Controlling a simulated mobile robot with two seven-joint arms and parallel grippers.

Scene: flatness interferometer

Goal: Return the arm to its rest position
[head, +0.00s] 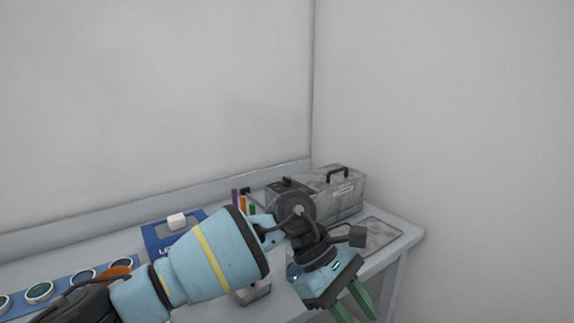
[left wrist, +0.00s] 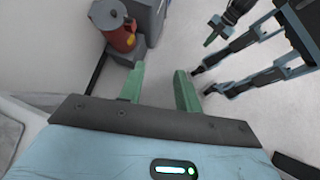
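My left arm comes in from the lower left in the head view and reaches over the front right of the bench (head: 405,235). Its gripper (head: 353,303) hangs past the bench's front edge, with green fingers pointing down and right. In the left wrist view the two fingers of this gripper (left wrist: 160,88) stand well apart with only floor between them, so it is open and empty. What looks like my right gripper (left wrist: 214,32) shows at the top of the left wrist view as a small green tip on a dark body; its opening is unclear.
A grey case (head: 340,190) with a black handle stands at the back right of the bench. A blue box (head: 155,238) and a blue rack (head: 62,290) of round optics lie left. A red canister (left wrist: 120,38) stands in the left wrist view. Floor beneath the gripper is clear.

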